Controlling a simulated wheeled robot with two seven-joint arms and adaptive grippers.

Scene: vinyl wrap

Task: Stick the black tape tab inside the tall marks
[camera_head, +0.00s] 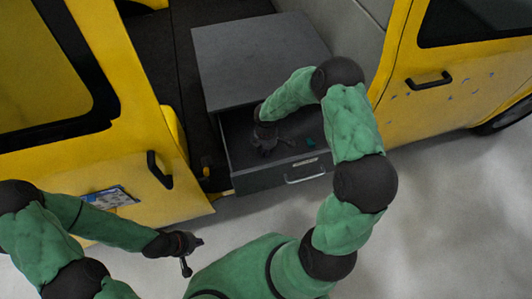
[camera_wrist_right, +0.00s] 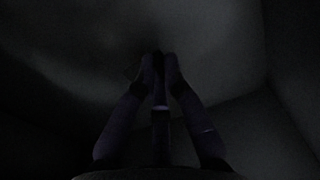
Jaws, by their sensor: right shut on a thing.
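My right gripper (camera_head: 267,149) reaches down into the open grey drawer (camera_head: 283,179). In the right wrist view its fingers (camera_wrist_right: 160,62) come together on something dark; the picture is too dark to tell what it is. My left gripper (camera_head: 194,256) is at the lower left, in front of the left yellow door, with its fingers spread and empty. Several small grey marks (camera_head: 435,88) show on the right yellow door (camera_head: 440,110). I cannot tell which of them are tall. I cannot make out the black tape tab for sure.
The grey cabinet top (camera_head: 258,57) is bare. A small teal thing (camera_head: 310,142) lies in the drawer, right of my right gripper. A blue and white card (camera_head: 110,197) is on the left yellow door (camera_head: 135,150). The pale floor (camera_head: 450,220) at the right is clear.

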